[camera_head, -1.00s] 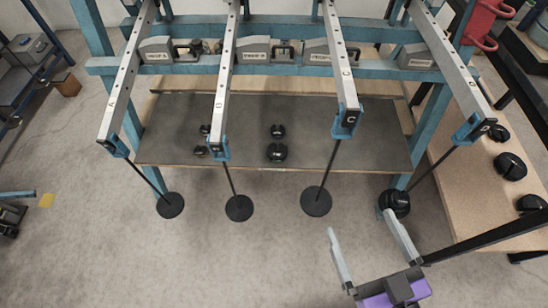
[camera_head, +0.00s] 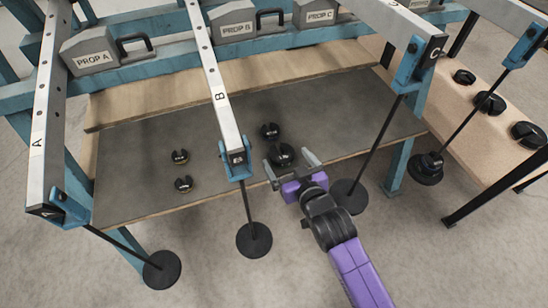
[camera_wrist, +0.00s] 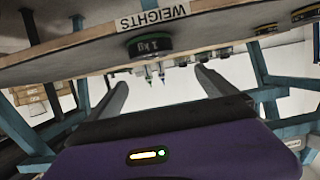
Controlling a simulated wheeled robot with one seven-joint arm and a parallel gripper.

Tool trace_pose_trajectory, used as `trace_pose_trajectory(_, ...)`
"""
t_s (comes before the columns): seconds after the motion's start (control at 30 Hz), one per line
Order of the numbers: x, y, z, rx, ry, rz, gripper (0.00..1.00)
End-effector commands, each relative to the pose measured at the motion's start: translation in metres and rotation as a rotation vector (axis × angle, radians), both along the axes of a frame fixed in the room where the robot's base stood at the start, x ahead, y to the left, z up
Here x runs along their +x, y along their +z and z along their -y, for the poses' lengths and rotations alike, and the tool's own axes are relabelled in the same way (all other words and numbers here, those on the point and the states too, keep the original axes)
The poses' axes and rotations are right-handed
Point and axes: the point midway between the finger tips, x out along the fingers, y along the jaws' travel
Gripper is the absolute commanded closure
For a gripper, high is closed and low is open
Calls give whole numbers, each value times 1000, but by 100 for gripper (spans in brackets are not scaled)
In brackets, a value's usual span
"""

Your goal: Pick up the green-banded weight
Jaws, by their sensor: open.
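A dark weight with a green band (camera_wrist: 150,45) and a "1 kg" mark shows in the wrist view, at the board edge just under the WEIGHTS label. In the head view, a black weight (camera_head: 281,155) on the grey board sits at my gripper's fingertips and appears to be the same one; its band colour cannot be made out there. My gripper (camera_head: 288,161) is open, with its fingers pointing toward this weight. In the wrist view my open fingers (camera_wrist: 160,80) are spread wide, and the weight appears beyond them. I cannot tell whether they touch it.
Another weight (camera_head: 270,131) sits just behind. Two smaller weights (camera_head: 180,156) (camera_head: 184,184) lie left on the board. Lever B (camera_head: 220,100) overhangs left of my gripper, and lever C's hanging rod (camera_head: 378,145) is to the right. More weights (camera_head: 490,103) lie on the right bench.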

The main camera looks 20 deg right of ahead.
Motion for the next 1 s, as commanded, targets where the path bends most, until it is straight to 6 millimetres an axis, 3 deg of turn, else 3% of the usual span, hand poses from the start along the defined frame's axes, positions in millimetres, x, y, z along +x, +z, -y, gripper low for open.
trace_pose_trajectory(0.07, -4, -15, 2, 0, -7, -44, 4)
trace_pose_trajectory(0.23, -4, -23, 3, 6, -15, -73, 4)
trace_pose_trajectory(0.8, 56, -52, 10, 8, -14, -71, 4)
trace_pose_trajectory(1.0, 64, -54, 10, 8, -14, -72, 4)
